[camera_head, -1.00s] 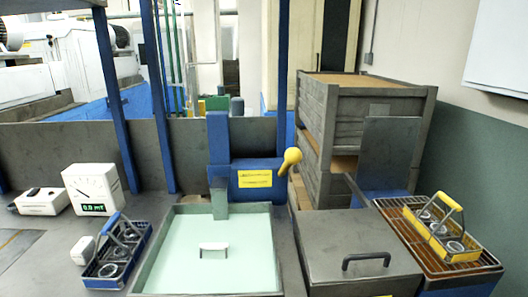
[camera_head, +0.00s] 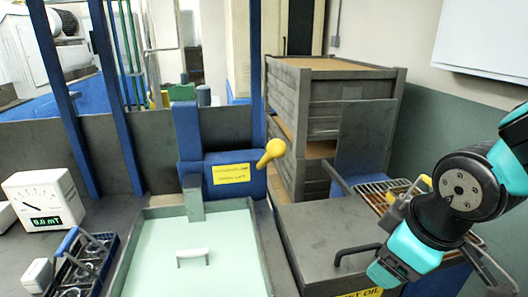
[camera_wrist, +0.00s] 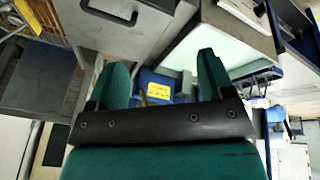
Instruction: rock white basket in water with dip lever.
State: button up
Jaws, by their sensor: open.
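The white basket shows only as its white handle (camera_head: 193,256) above the pale green water of the tank (camera_head: 150,211); its body is hidden below the surface. The dip lever (camera_head: 271,152), with a yellow knob, sticks out to the right of a blue housing (camera_head: 232,186) behind the tank. My gripper (camera_wrist: 160,78) is open and empty in the wrist view, with the yellow-labelled blue housing seen between and beyond its fingers. In the head view my arm comes in at the right, over the grey lidded box, apart from the lever.
A grey lidded box (camera_head: 310,225) with a dark handle stands right of the tank. Behind my arm is a wire-topped tray (camera_head: 375,192). Stacked grey crates (camera_head: 335,105) rise behind.

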jog(key=w+f+n+t+h+b, duration=0.1)
jog(key=w+f+n+t+h, duration=0.2)
jog(key=w+n+t, duration=0.35)
jog(key=n+t+y, duration=0.6)
jog(key=n+t, duration=0.1)
jog(key=n, duration=1.2)
send_near(278, 154)
jog(key=p+x, duration=0.8)
jog(key=x, duration=0.3)
jog(key=shift+w+r+p, duration=0.15)
jog(key=shift+w+p, duration=0.2)
jog(key=shift+w, duration=0.05)
jog(key=shift+w+a, duration=0.2)
jog(key=shift+w, duration=0.25)
